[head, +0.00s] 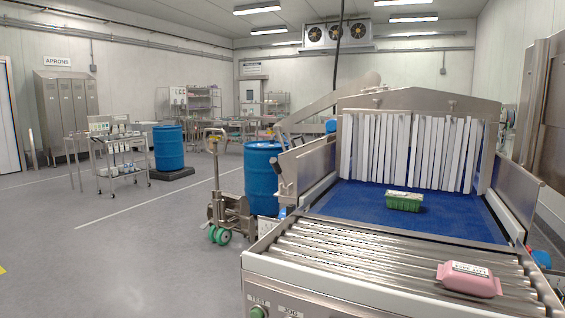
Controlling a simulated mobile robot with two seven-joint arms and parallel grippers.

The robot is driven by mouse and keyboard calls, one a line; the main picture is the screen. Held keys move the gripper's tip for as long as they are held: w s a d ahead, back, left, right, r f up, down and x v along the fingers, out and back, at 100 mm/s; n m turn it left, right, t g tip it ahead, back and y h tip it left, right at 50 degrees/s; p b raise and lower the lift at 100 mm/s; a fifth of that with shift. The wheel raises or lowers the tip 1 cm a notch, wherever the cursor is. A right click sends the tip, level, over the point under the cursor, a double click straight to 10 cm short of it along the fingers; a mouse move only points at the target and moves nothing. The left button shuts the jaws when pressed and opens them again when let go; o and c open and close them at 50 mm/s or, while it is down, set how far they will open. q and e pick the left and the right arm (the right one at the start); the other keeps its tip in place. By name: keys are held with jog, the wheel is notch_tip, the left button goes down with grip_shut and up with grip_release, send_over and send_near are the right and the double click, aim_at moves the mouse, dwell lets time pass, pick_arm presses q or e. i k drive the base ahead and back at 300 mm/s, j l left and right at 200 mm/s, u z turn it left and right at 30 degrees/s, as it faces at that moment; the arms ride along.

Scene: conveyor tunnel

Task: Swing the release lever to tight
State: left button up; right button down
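The conveyor tunnel stands at the right, with a steel hood (420,103), white strip curtains and a blue belt (350,202). A dark, narrow lever-like part (283,176) hangs at the left side of the conveyor frame, its lower end pointing down. It is small here, and I cannot tell for sure that it is the release lever. No tight marking on it is readable. A long pale arm-like part (335,101) slants up to the right behind the hood's left side. Neither of my grippers is in view.
A green tray (404,201) sits on the belt and a pink pack (468,279) on the front rollers (365,258). A pallet jack (226,212) and blue drum (262,178) stand left of the conveyor. The floor at left front is clear.

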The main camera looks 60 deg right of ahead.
aim_at(274, 161)
jog(key=i+z, duration=0.2)
jog(key=z, duration=0.15)
jog(key=i+z, duration=0.2)
jog(key=z, duration=0.15)
jog(key=i+j+z, duration=0.1)
jog(key=z, duration=0.25)
jog(key=i+z, duration=0.15)
jog(key=z, duration=0.25)
jog(key=i+z, duration=0.15)
jog(key=z, duration=0.25)
jog(key=i+j+z, duration=0.15)
jog(key=z, duration=0.25)
